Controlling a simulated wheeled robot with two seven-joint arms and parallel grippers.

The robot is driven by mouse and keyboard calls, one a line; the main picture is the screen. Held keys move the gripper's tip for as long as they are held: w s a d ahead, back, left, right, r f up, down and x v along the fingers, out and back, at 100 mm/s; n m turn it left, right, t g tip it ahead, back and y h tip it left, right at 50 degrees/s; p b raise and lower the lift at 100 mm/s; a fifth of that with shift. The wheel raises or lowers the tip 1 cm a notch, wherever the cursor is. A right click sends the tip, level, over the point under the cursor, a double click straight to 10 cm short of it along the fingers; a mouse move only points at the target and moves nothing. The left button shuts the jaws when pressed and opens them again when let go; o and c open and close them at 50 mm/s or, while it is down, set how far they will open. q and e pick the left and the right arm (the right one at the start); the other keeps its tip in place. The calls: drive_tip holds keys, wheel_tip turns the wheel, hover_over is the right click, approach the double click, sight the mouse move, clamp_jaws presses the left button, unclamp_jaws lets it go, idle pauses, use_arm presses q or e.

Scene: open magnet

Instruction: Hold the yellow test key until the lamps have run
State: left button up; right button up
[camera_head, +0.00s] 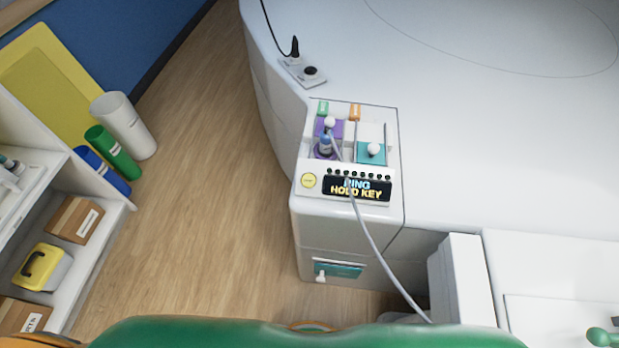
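The yellow test key (309,181) is a round yellow button at the left end of a white panel on the magnet's near corner. Nothing touches it. Neither of my grippers is in view.
A pale cable (375,245) hangs over the panel front. A shelf (90,270) stands left; wooden floor (195,190) lies clear between.

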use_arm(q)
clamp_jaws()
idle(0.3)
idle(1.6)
